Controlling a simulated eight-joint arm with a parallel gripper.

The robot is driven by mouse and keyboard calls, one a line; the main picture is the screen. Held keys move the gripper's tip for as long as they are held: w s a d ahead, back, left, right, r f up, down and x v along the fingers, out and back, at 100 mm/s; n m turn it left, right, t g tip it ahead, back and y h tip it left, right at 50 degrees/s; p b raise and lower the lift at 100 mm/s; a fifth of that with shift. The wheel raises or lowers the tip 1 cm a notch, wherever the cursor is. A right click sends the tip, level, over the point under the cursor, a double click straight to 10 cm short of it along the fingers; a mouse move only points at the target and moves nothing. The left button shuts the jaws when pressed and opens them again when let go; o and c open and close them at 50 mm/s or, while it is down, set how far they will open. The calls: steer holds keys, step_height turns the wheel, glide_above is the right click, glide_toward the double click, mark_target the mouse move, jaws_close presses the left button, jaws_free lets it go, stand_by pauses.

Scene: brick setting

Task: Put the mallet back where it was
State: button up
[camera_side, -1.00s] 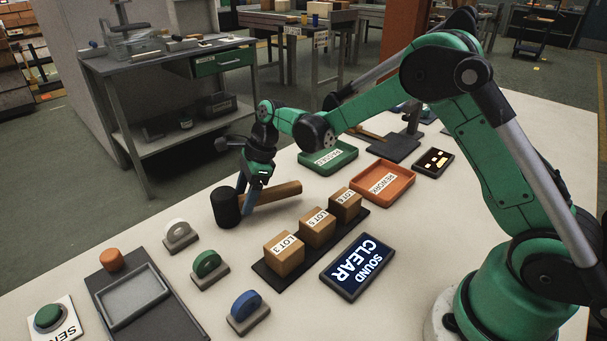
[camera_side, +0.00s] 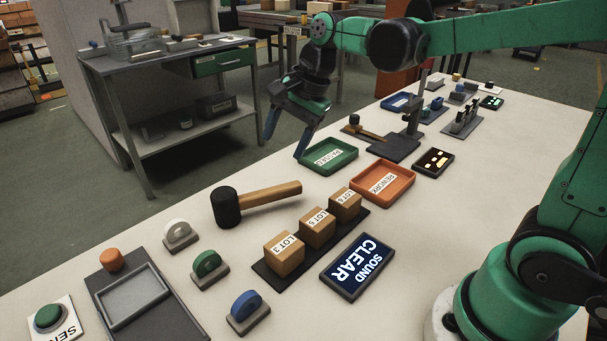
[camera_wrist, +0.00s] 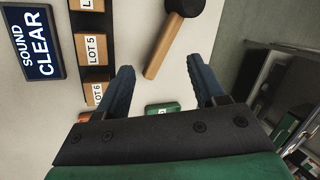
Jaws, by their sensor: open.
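The mallet, with a black head (camera_side: 226,207) and a wooden handle (camera_side: 270,193), lies flat on the white table, left of the green tray and behind the row of boxes. It also shows in the wrist view (camera_wrist: 163,46), ahead of the fingers. My gripper (camera_side: 284,147) is open and empty, raised near the table's back edge beside the green tray, apart from the mallet. Its two blue fingers are spread in the wrist view (camera_wrist: 161,92), with bare table between them.
Boxes marked LOT (camera_side: 316,228) stand on a dark strip. A green tray (camera_side: 330,156), an orange REWORK tray (camera_side: 383,184) and a SOUND CLEAR sign (camera_side: 357,266) are nearby. Three coloured discs on stands, one of them blue (camera_side: 246,308), are at front left. Table around the mallet is clear.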

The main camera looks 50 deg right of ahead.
steer(key=s+f+n+t+h, duration=0.2)
steer(key=s+n, duration=0.7)
steer(key=n, duration=0.5)
steer(key=shift+s+d+f+t, duration=0.3)
steer(key=shift+d+f+t, duration=0.1)
steer(key=shift+t, duration=0.4)
